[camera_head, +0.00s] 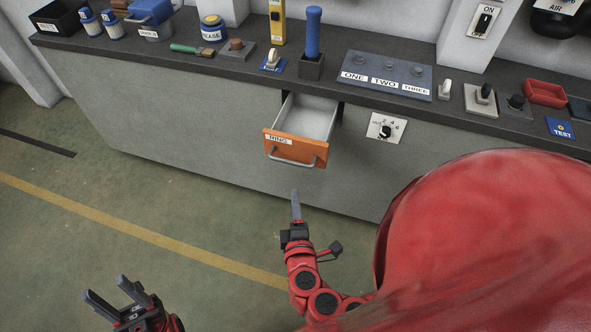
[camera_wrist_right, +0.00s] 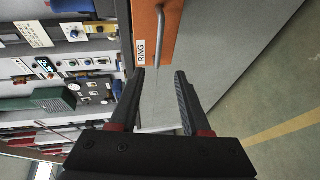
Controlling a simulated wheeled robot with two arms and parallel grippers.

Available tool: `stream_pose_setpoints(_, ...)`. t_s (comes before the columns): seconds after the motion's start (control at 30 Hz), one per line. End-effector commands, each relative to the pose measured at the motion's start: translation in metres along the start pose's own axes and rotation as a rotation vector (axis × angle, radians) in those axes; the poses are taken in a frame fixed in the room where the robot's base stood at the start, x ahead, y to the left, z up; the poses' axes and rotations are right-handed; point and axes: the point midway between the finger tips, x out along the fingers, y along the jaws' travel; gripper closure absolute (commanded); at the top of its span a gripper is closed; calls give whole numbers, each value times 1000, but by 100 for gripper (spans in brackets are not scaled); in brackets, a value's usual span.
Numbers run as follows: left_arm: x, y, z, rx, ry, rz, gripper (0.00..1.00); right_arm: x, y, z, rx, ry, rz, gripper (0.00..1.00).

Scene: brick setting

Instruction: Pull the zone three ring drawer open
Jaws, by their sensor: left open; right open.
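The ring drawer (camera_head: 312,152) has an orange front with a RING label and stands pulled out from the grey counter. Its light, empty-looking inside shows from above. Its metal bar handle (camera_head: 291,161) is on the front. In the right wrist view the orange front (camera_wrist_right: 146,22) and handle (camera_wrist_right: 161,30) lie just beyond the fingertips. My right gripper (camera_head: 296,194) is below and in front of the handle, apart from it; its fingers (camera_wrist_right: 161,72) are open and empty. My left gripper (camera_head: 105,286) is open and empty over the floor at lower left.
The dark counter top (camera_head: 180,58) carries a blue-handled tool (camera_head: 312,35), a ONE TWO THREE panel (camera_head: 388,75), switches and a red tray (camera_head: 545,93). A dial plate (camera_head: 386,130) is right of the drawer. My red arm covers the lower right. The floor at left is clear.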

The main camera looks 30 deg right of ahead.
Motion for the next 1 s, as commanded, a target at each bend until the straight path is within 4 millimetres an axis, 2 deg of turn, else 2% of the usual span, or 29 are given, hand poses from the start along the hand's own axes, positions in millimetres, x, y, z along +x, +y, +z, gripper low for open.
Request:
stream_pose_setpoints(0.3, 8, 0, -1, 0, 0, 0, 50, -14, 1, 0, -2, 4, 3, 53)
stream_pose_setpoints(1.0, 8, 0, -1, 0, 0, 0, 50, -14, -2, -2, -3, 14, -3, 53)
